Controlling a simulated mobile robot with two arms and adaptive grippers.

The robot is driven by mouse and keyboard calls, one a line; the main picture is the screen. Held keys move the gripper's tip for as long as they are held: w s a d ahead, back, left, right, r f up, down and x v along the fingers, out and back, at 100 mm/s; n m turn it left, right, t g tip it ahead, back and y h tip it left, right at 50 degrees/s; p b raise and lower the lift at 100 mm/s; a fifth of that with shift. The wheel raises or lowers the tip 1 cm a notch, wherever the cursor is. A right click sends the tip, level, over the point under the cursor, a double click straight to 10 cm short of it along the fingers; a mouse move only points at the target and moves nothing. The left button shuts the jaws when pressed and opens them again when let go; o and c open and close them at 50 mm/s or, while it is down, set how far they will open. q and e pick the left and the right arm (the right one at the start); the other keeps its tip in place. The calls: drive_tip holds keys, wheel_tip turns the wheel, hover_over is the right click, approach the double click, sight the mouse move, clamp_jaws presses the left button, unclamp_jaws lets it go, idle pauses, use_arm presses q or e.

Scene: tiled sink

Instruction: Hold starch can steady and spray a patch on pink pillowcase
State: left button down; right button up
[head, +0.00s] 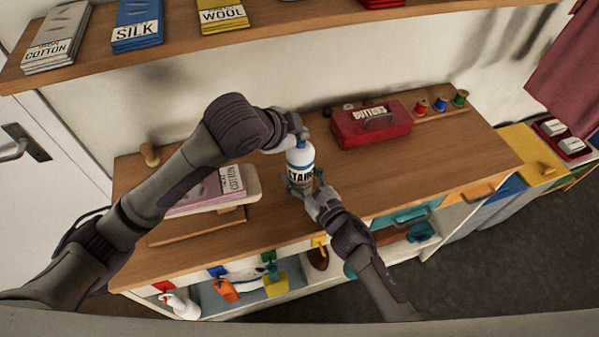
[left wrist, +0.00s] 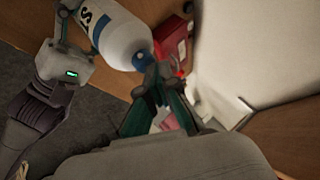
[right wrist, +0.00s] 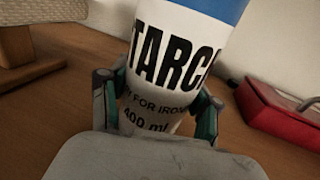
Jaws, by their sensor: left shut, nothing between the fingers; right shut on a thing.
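The pink pillowcase (head: 195,193) lies on the small board left of the can, partly hidden by my left arm.
A red buttons box (head: 369,125) and several thread spools (head: 440,104) stand to the right on the counter. A shelf (head: 290,33) with labelled fabric packs runs above. Bare counter (head: 420,165) lies right of the can.

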use_arm(q)
drive_tip(key=shift+r, duration=3.1)
use_arm(e)
drive_tip(key=o, duration=1.6)
drive_tip(key=v, duration=1.2)
drive_tip(key=shift+f, duration=0.1)
drive_tip(key=shift+s, duration=0.1)
